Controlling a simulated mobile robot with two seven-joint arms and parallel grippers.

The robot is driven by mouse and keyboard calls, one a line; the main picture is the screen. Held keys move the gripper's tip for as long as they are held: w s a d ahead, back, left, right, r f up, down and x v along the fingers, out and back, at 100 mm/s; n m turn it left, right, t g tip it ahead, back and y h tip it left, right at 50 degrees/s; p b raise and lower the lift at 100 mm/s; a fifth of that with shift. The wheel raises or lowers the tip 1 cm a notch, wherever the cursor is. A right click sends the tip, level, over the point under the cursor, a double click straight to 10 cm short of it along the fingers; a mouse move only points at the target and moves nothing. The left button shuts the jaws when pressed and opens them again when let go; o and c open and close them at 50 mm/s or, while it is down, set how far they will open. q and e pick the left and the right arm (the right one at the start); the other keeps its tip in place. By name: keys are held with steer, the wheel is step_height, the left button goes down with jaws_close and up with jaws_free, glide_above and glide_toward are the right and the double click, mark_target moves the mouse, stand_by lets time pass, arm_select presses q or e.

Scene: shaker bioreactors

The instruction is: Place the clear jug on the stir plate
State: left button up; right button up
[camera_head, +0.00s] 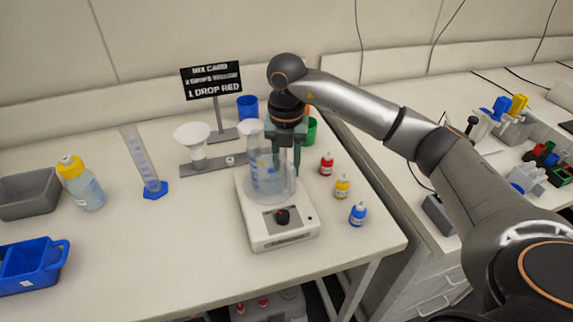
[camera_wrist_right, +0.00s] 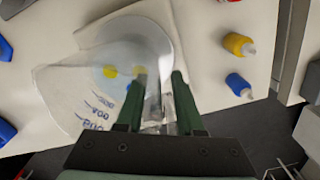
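The clear jug (camera_head: 266,180), with blue markings, is upright over the round top of the white stir plate (camera_head: 283,238). I cannot tell whether its base touches the plate. My right gripper (camera_head: 287,170) points down at the jug's right side. In the right wrist view the fingers (camera_wrist_right: 158,90) stand apart on either side of the jug's clear handle, beside the jug (camera_wrist_right: 75,95). I cannot tell whether they press on the handle. The left gripper is not in view.
Red (camera_head: 326,164), yellow (camera_head: 342,187) and blue (camera_head: 358,213) dropper bottles stand right of the plate. A funnel on a stand (camera_head: 193,135), a graduated cylinder (camera_head: 145,165) and a yellow-capped bottle (camera_head: 80,183) are to the left.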

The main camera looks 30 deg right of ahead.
step_height(320, 180, up, 12)
steer(key=shift+f, duration=0.1)
stand_by(2.3)
